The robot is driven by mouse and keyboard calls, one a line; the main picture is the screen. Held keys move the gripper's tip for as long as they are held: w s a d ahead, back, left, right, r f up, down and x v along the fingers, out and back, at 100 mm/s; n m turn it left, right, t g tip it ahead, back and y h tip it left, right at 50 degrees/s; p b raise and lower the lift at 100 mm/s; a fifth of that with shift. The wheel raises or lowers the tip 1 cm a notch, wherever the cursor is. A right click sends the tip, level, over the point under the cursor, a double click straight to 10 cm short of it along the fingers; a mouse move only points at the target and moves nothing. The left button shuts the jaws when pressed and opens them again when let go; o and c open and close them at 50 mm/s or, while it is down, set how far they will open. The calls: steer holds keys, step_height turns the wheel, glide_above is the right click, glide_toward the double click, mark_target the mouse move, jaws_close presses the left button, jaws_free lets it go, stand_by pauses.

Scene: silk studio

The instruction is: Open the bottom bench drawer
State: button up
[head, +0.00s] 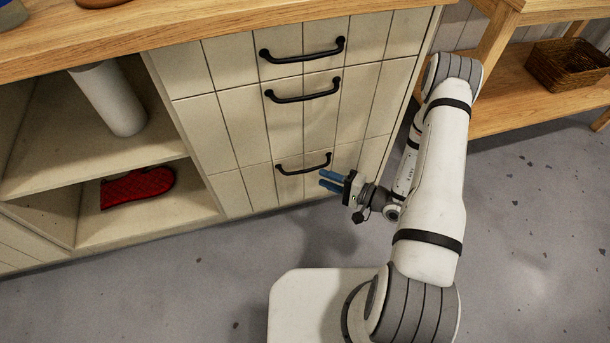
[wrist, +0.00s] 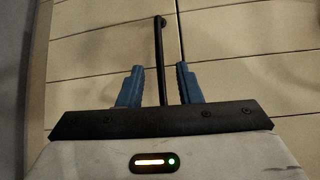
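The bottom bench drawer (head: 240,190) is the lowest of three cream panelled drawer fronts and sits flush with the bench. Its black bar handle (head: 304,168) runs nearly level in the head view. In the wrist view the handle (wrist: 159,60) runs upright in the picture, with its lower part between the fingers. My gripper (head: 325,181) has blue fingers and is at the right end of this handle. In the wrist view my gripper (wrist: 159,84) is open, with a gap on each side of the bar. Whether the fingertips reach past the bar is unclear.
Two more drawers with black handles (head: 303,90) are above. Open shelves at left hold a white cylinder (head: 110,98) and a red quilted item (head: 138,187). A wooden shelf with a wicker basket (head: 568,66) stands at right.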

mark_target(306, 171)
steer(key=shift+b+x, duration=0.8)
steer(key=shift+x, duration=3)
steer(key=shift+c, duration=0.4)
jaws_close()
